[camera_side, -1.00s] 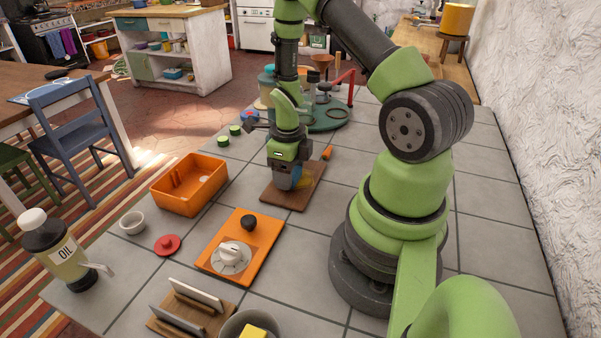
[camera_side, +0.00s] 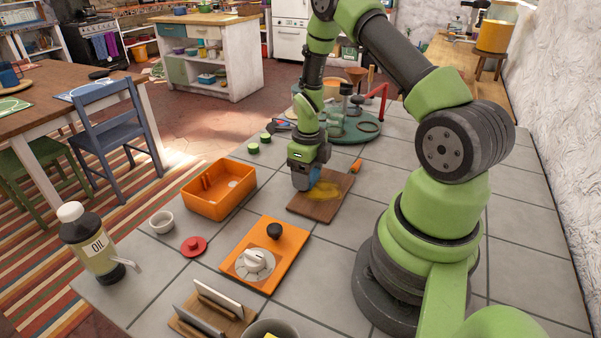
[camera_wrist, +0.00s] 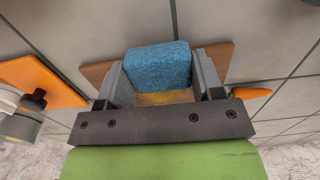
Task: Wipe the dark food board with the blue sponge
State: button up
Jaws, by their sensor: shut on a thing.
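My gripper (camera_side: 304,182) is shut on the blue sponge (camera_wrist: 158,65), which sits between both fingers in the wrist view. A little of its blue shows in the side view (camera_side: 316,173). The brown food board (camera_side: 318,210) lies flat on the counter, and the gripper is at its left edge. A yellow smear (camera_side: 326,190) spreads over the middle of the board, to the right of the gripper. In the wrist view the board (camera_wrist: 226,58) is mostly hidden behind the sponge and fingers. I cannot tell if the sponge touches the board.
A carrot (camera_side: 355,166) lies at the board's far right corner. An orange bin (camera_side: 218,205) stands left of the board and an orange panel with a white knob (camera_side: 265,242) in front. Bare tiles lie right of the board.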

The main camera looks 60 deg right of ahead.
aim_at(351, 200)
jog(key=shift+s, duration=5.35)
jog(key=shift+w, duration=6.25)
jog(key=shift+r, duration=4.15)
